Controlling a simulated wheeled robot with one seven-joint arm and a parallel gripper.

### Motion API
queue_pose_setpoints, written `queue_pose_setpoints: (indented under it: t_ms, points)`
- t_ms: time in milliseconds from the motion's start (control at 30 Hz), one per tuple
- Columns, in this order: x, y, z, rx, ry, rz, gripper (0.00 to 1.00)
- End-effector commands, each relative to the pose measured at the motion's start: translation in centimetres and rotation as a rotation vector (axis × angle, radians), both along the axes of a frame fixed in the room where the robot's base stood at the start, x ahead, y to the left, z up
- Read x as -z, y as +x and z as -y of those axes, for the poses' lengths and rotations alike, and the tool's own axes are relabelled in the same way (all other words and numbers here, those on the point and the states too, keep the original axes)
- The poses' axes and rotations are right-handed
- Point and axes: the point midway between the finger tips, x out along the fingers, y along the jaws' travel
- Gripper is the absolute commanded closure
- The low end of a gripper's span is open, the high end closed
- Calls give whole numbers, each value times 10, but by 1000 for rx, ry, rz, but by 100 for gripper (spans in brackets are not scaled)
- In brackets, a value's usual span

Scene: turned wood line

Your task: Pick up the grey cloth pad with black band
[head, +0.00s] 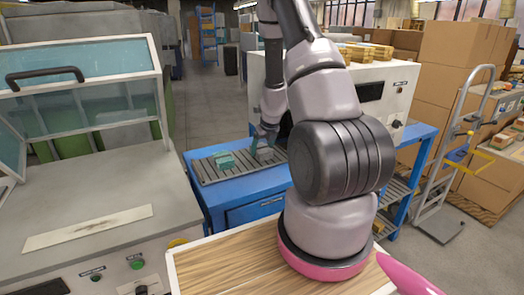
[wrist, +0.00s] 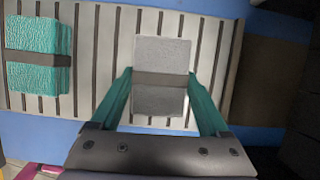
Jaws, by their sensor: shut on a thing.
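The grey cloth pad with black band (wrist: 162,53) is in the middle of the wrist view, lying over the slatted surface, with its dark band across it. My gripper (wrist: 161,78) has its two teal fingers on either side of the pad at the band and is shut on it. In the head view my gripper (head: 264,136) is at the slatted rack on the blue bench, and the grey pad (head: 265,152) is a small pale patch by the fingers. Whether the pad touches the slats is hard to tell.
A teal pad with a dark band (wrist: 38,57) lies on the slatted rack to the left. The rack (head: 207,176) sits on a blue bench (head: 232,190). A white machine (head: 398,88) stands behind at the right. A hand truck (head: 452,165) and cardboard boxes (head: 455,60) are farther right.

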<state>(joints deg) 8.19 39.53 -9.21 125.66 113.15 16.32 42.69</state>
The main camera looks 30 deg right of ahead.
Motion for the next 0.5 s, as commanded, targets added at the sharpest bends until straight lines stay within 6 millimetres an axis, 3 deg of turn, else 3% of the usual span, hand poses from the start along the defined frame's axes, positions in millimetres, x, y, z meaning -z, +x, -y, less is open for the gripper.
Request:
queue_pose_setpoints:
  t_ms: [200,500]
  points:
    - [-31,1,2,2,-1,7,76]
    - [-46,-1,0,-1,4,-4,76]
